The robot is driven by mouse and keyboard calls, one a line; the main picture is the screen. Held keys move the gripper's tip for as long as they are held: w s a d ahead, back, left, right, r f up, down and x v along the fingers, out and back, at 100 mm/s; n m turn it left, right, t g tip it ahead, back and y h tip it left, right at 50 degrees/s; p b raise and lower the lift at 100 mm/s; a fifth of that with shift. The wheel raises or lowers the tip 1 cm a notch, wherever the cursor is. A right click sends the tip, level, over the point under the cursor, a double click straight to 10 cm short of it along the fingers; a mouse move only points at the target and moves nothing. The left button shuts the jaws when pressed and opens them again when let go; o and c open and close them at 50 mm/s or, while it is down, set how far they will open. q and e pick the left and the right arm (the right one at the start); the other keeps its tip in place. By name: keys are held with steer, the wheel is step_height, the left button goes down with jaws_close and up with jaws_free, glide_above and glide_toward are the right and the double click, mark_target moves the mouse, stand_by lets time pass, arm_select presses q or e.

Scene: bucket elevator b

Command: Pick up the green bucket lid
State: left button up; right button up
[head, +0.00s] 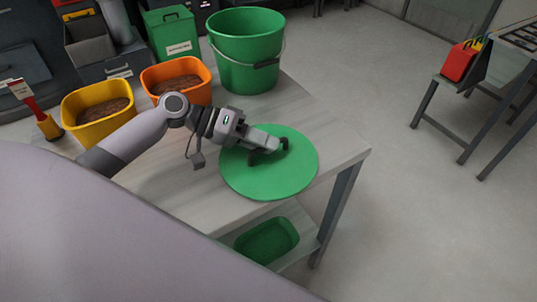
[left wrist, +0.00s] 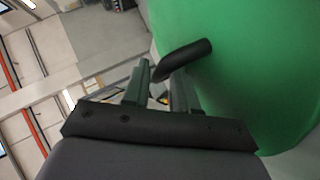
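My left gripper (head: 276,143) reaches over the lid from the left, right at the handle. In the left wrist view, the two fingers (left wrist: 160,85) are apart, with the handle (left wrist: 185,57) just at their tips. I cannot tell whether they touch it. The lid (left wrist: 240,70) fills the right of that view. My right gripper is not in view.
The open green bucket (head: 238,75) stands behind the lid on the table (head: 310,120). Yellow (head: 85,125) and orange (head: 165,68) containers with brown contents stand at the left, by a green box (head: 170,38). A green tray (head: 265,242) sits on the lower shelf. Floor at right is mostly clear.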

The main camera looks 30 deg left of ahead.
mark_target(263, 155)
arm_select(q)
jaws_close()
step_height(263, 155, up, 20)
steer(key=shift+p, duration=0.3)
stand_by(0.4)
